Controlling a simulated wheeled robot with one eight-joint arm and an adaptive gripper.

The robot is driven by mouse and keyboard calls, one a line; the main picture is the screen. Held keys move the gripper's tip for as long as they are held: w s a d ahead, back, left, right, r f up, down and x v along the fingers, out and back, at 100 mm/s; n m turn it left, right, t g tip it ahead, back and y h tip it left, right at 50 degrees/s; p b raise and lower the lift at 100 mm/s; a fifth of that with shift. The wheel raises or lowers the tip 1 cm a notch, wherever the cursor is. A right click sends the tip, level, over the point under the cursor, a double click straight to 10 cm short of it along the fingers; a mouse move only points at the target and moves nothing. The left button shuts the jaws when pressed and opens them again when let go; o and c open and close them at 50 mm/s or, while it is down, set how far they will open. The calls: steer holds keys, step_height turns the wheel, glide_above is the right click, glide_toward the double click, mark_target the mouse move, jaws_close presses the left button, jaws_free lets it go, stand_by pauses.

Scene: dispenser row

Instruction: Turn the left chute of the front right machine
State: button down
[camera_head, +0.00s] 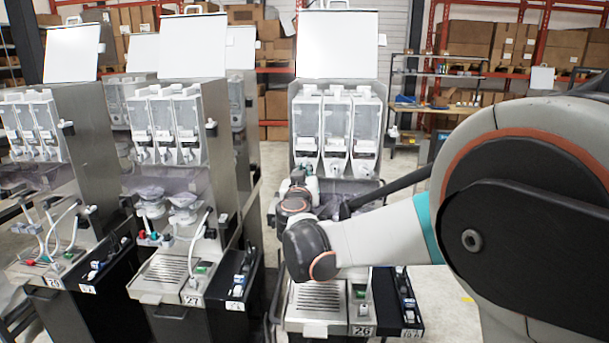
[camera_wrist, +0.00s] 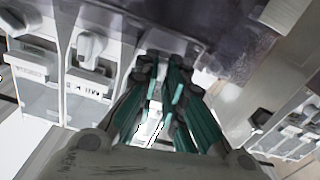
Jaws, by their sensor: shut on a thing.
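The front right machine (camera_head: 337,90) is labelled 26 and has three pale canisters side by side, each with a chute below. The left canister (camera_head: 307,122) is clear in the head view, while its chute is largely hidden by my gripper. The middle chute (camera_head: 335,166) and the right chute (camera_head: 366,167) show beside it. In the wrist view my gripper (camera_wrist: 162,68), with dark teal fingers, is shut on the left chute, which is mostly covered by the fingers. Two other grey chutes, the middle one (camera_wrist: 90,45) and the right one (camera_wrist: 40,17), hang free at the left.
Machine 27 (camera_head: 215,130) stands left of machine 26, with another machine (camera_head: 85,130) further left. My arm covers the right of the head view and crosses in front of machine 26. The drip grate (camera_head: 318,298) lies below. Shelves with boxes (camera_head: 475,40) are far behind.

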steer(key=shift+m, duration=0.6)
steer(key=c, duration=2)
jaws_free()
steer(key=shift+o, duration=0.2)
steer(key=shift+s, duration=0.1)
steer(key=s, duration=0.7)
steer(key=shift+s+a, duration=0.15)
steer(key=shift+s, duration=0.05)
